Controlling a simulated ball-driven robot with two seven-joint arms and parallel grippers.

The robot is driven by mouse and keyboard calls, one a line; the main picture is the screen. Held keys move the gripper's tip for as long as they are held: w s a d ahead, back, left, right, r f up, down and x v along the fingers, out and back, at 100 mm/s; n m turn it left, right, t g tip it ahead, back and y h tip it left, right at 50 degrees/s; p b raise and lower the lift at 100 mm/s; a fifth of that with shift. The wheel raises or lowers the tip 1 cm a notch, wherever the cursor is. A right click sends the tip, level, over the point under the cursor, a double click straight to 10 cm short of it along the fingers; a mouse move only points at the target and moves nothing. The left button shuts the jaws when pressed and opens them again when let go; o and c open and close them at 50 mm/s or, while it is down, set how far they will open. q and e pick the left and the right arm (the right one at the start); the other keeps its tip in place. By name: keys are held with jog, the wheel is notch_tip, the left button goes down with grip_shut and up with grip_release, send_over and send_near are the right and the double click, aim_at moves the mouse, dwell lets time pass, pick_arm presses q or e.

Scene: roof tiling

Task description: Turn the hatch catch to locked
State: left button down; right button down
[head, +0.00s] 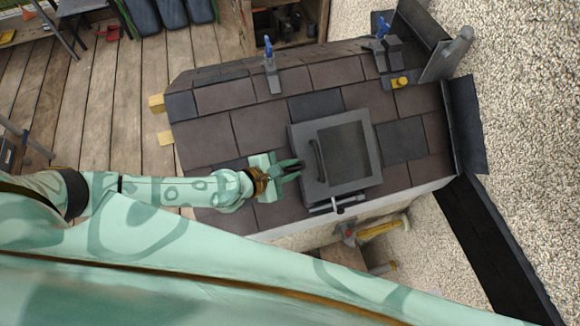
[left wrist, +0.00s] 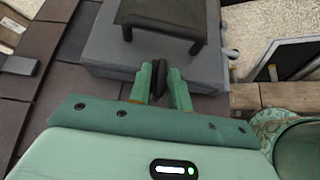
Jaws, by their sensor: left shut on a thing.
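The grey roof hatch (head: 362,184) sits shut on the tiled roof, with a dark handle (head: 318,160) along the left of its lid. My left gripper (head: 294,168) is at the hatch's left side. In the left wrist view, its green fingers (left wrist: 160,84) are shut on a small dark upright piece (left wrist: 158,78), which looks like the hatch catch, against the hatch's grey side (left wrist: 105,50). The fingers hide part of it, and I cannot tell how far it is turned. My right gripper is not in view.
A bar with a pale tip (head: 338,208) is on the hatch's lower edge. Blue-handled clamps (head: 269,58) stand along the roof's upper edge, with a yellow piece (head: 400,82) at upper right. A yellow-handled hammer (head: 380,229) lies below. Brown tiles (head: 262,128) left of the hatch are clear.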

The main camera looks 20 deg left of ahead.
pick_arm(q)
jog(key=c, duration=1.5)
grip_release()
jog(key=shift+c, duration=0.2)
jog(key=v, duration=1.6)
jog(key=shift+s+a, duration=0.15)
